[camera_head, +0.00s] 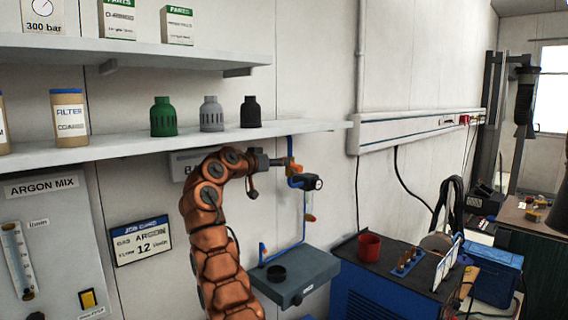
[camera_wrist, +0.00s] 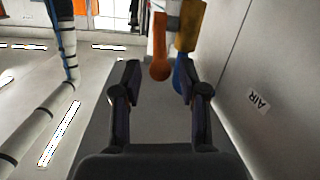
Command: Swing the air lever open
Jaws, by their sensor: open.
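The air lever is orange and sits on the blue air pipe by the wall. In the wrist view the lever (camera_wrist: 159,50) hangs into the picture from the top, its rounded end just ahead of the gap between my fingers. A brass-yellow valve part (camera_wrist: 191,28) and a blue piece (camera_wrist: 180,74) are right beside it. My gripper (camera_wrist: 158,82) is open and empty, its two dark fingers spread. In the head view my gripper (camera_head: 280,161) points right at the orange lever (camera_head: 294,168). It partly covers the lever there, and I cannot tell whether they touch.
A gauge regulator (camera_head: 312,183) sits just below the lever, close to my gripper. A shelf (camera_head: 300,130) with several bottles runs above my arm. An AIR label (camera_wrist: 258,102) is on the wall.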

